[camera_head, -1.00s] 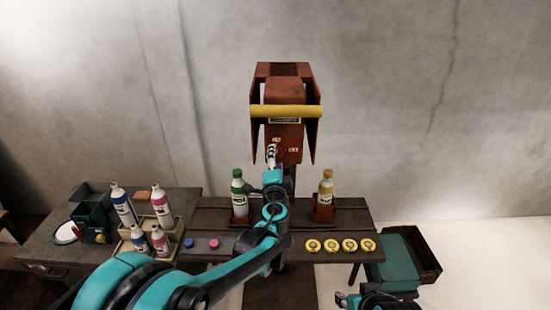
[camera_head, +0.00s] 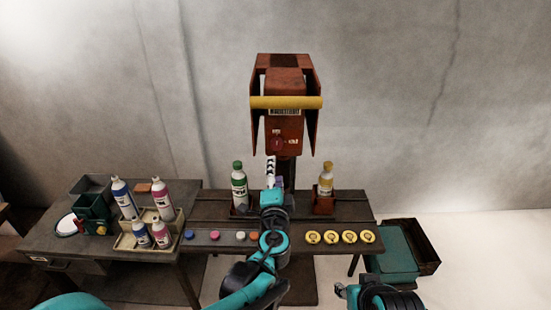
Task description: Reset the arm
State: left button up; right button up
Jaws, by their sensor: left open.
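My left arm (camera_head: 274,242) reaches up from the bottom over the middle of the bench. My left gripper (camera_head: 270,168), with black and white fingers, is open and points up, just below the rust-red machine (camera_head: 284,100) in the picture. No object shows between its fingers. A dark red knob (camera_head: 278,141) shows on the machine's front. My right gripper (camera_head: 342,291) is at the bottom edge, right of centre, and too small to read. Part of the bench centre is hidden behind my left arm.
A green bottle (camera_head: 239,184) and a yellow bottle (camera_head: 326,178) stand on the bench (camera_head: 345,210). Coloured buttons, including a blue one (camera_head: 189,235), and several yellow discs (camera_head: 348,237) line its front. A caddy (camera_head: 150,236) with several bottles is left. A teal case (camera_head: 395,252) is right.

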pick_arm(q)
jog(key=shift+a, duration=0.1)
jog(key=s+a+f+n+g+y+b, duration=0.25)
jog(key=s+a+f+n, duration=0.2)
jog(key=a, duration=0.45)
jog(key=s+a+f+n+g+y+b, duration=0.1)
jog(key=s+a+f+n+g+y, duration=0.15)
jog(key=s+a+n, duration=0.45)
jog(key=s+a+f+n+g+h+b, duration=0.1)
jog(key=s+f+g+h, duration=0.4)
jog(key=s+f, duration=0.7)
jog(key=s+n+g+b, duration=0.1)
jog(key=s+n, duration=0.1)
jog(key=s, duration=0.1)
jog(key=shift+s+b, duration=0.25)
jog(key=shift+b, duration=0.15)
